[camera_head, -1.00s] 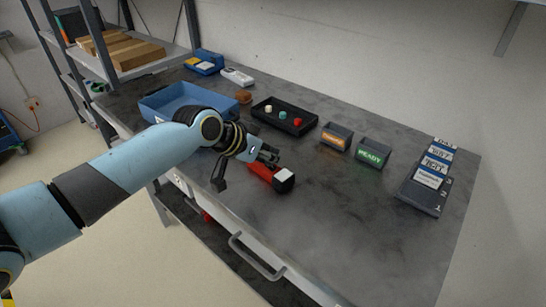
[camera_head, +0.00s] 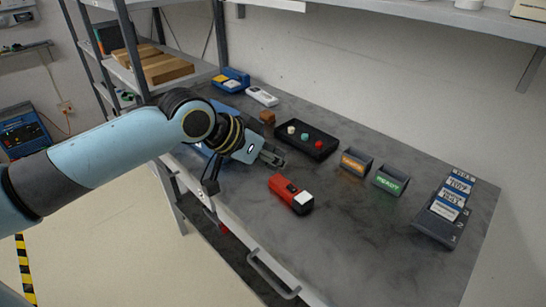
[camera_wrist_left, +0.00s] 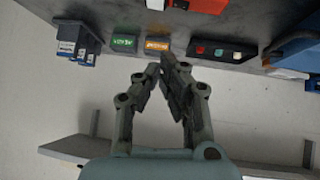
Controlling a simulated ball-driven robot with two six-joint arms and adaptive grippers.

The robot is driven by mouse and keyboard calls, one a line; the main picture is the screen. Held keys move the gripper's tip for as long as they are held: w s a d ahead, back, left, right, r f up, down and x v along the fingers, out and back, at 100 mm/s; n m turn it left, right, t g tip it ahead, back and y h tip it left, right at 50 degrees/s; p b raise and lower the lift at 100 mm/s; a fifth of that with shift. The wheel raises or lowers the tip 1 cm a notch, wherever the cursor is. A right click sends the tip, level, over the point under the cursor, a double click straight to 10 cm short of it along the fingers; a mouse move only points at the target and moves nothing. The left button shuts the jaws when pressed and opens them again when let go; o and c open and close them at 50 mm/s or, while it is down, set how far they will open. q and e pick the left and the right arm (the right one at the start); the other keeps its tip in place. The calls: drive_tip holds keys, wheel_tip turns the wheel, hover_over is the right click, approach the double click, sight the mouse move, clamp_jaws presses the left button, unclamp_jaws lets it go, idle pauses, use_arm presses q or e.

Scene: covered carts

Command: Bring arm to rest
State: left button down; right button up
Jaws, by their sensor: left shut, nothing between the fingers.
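My left arm comes in from the left in the head view, and its gripper (camera_head: 272,157) is above the table near the front edge. In the left wrist view the left gripper (camera_wrist_left: 165,65) has its fingertips together with nothing between them. A red device with a white end (camera_head: 291,194) lies on the table (camera_head: 345,240), to the right of the gripper and apart from it. It also shows at the top of the left wrist view (camera_wrist_left: 200,5). My right gripper is in neither view.
A black box with coloured buttons (camera_head: 307,140), an orange-labelled bin (camera_head: 354,161) and a green-labelled bin (camera_head: 390,180) stand behind. A dark rack of labelled cards (camera_head: 440,218) is at the right. A shelf unit (camera_head: 135,65) stands at the left. The front right tabletop is clear.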

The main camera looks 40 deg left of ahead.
use_arm(q)
drive_tip(key=shift+s+r, duration=0.35)
drive_tip(key=shift+r, duration=0.05)
